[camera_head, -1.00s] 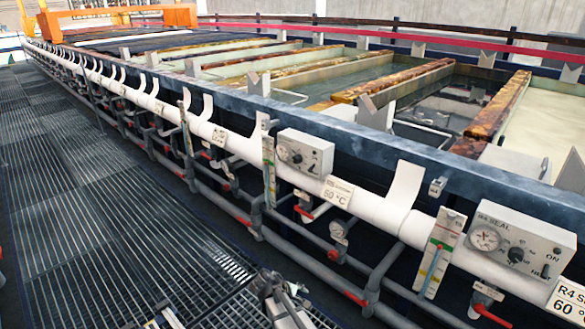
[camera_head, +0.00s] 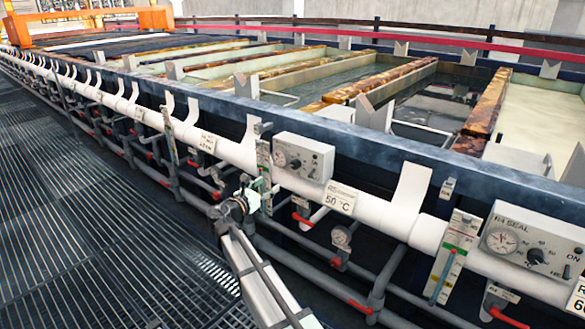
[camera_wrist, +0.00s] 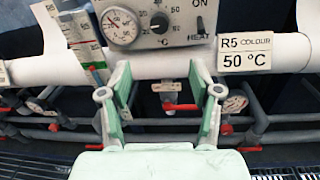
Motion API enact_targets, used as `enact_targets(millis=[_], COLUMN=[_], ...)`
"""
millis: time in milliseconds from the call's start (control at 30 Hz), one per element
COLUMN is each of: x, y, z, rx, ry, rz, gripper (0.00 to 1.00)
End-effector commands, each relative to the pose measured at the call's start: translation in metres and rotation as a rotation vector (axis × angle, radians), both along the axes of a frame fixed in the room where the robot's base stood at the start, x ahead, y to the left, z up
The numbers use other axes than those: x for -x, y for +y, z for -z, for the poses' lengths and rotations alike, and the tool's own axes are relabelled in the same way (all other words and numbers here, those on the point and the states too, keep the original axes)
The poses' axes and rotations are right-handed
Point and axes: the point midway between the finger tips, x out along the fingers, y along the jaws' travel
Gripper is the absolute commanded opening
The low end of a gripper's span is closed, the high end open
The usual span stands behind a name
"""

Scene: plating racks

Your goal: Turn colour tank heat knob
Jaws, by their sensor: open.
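The colour tank control box (camera_head: 318,160) is a pale grey panel on the white pipe, with a gauge and a dark heat knob (camera_head: 295,164). In the wrist view the round black knob (camera_wrist: 160,22) is near the top, between the gauge (camera_wrist: 120,27) and a HEAT switch (camera_wrist: 201,26). A label (camera_wrist: 249,54) reading R5 COLOUR 50 °C is right of the box. My gripper (camera_wrist: 166,85) is open and empty, its green-padded fingers spread below the box and apart from the knob. In the head view my gripper (camera_head: 252,196) is left of and below the box.
A level gauge strip (camera_head: 264,165) stands just left of the box. A red-handled valve (camera_wrist: 180,106) shows between my fingers. Another box marked R4 SEAL (camera_head: 540,244) is at the right. Grating floor (camera_head: 90,220) lies open at the left.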

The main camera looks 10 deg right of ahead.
Motion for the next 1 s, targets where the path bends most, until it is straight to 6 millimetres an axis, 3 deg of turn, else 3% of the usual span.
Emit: enact_targets(millis=[600,1000], x=[-0.086,-0.117], y=[-0.079,-0.11], z=[0.0,0.0], rx=[-0.004,-0.004], ry=[-0.002,-0.002], rz=[0.002,0.001], gripper=[0.63,0.63])
